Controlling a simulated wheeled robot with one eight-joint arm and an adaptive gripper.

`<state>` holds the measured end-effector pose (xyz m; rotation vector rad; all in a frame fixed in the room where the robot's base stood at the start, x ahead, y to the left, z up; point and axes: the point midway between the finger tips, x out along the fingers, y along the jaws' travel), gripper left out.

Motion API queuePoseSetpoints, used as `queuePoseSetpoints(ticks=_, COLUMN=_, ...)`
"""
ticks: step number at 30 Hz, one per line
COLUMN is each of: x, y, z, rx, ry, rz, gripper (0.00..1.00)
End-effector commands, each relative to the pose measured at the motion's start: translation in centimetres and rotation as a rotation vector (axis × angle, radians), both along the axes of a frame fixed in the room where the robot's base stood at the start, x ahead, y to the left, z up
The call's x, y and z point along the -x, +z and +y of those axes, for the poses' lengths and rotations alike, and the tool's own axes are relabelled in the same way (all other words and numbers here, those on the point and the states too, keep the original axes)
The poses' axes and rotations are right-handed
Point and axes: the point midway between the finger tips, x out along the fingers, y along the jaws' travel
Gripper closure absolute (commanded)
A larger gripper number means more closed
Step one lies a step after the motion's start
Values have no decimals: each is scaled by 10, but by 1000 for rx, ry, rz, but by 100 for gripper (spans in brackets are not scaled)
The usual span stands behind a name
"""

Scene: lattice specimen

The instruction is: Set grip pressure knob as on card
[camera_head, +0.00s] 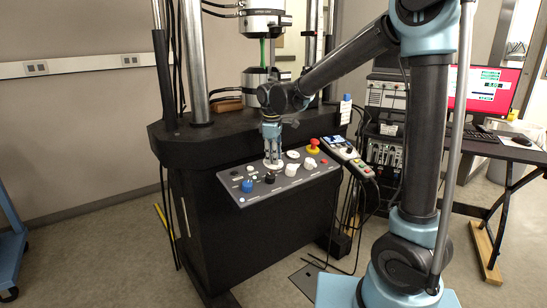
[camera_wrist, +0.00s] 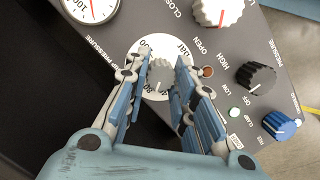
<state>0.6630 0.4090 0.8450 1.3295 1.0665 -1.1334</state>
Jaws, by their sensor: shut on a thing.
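The grip pressure knob (camera_wrist: 160,74) is grey and round, on a white numbered dial (camera_wrist: 146,46), with pressure lettering beside it in the wrist view. My gripper (camera_wrist: 160,68) has its two fingers on opposite sides of the knob and is shut on it. In the head view my gripper (camera_head: 272,160) points down onto the sloped control panel (camera_head: 232,194), hiding most of the knob. The fingers cover part of the dial, and I cannot read the setting surely.
Near the gripper are a white knob (camera_head: 291,170), a black knob (camera_head: 269,178), a blue knob (camera_head: 247,186) and a red stop button (camera_head: 313,147). A round gauge (camera_wrist: 90,6) is beside the dial. A handset (camera_head: 345,154) sits at the panel's right.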

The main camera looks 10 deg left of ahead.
Motion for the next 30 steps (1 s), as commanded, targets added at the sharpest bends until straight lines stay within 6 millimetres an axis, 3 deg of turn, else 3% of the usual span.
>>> queuePoseSetpoints(ticks=18, x=-6, y=1, z=-4, rx=-71, ry=-441, rz=84, gripper=100)
queuePoseSetpoints(ticks=30, x=-7, y=1, z=-5, rx=-99, ry=-604, rz=115, gripper=100)
